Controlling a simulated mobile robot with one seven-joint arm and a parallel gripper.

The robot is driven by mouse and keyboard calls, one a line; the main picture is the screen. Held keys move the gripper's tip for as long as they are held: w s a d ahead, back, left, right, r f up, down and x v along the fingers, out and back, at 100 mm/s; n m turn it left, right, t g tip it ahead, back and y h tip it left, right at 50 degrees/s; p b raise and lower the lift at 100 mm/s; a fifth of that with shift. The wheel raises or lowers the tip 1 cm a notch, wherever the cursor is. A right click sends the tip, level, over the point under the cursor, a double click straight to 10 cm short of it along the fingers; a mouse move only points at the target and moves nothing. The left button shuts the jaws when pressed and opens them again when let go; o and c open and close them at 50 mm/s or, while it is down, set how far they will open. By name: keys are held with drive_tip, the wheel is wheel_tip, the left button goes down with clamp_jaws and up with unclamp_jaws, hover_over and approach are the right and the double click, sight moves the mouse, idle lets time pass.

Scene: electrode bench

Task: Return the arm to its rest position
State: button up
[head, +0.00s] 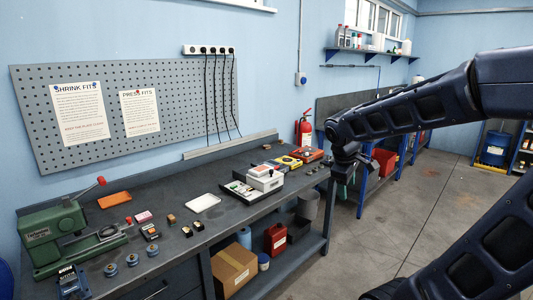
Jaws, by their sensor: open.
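My arm reaches in from the right side of the head view. Its dark upper link (410,112) runs left and ends beyond the right end of the workbench (312,187). My gripper (346,160) hangs below that end, small and dark, in front of the far floor and shelving. It is open, and I see nothing held in it. Its fingertips are hard to make out. Another dark link (465,270) of mine fills the lower right corner.
A cardboard box (235,270) and red can (275,240) stand underneath. Grey floor (405,210) lies open right of the bench.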

drive_tip(key=s+d+r+m+t+y, duration=0.1)
drive_tip(key=s+d+r+m+y, duration=0.1)
drive_tip(key=s+m, duration=0.6)
drive_tip(key=shift+d+m+t+y, duration=0.3)
drive_tip(key=shift+d+m, duration=0.45)
drive_tip(key=shift+m, duration=0.45)
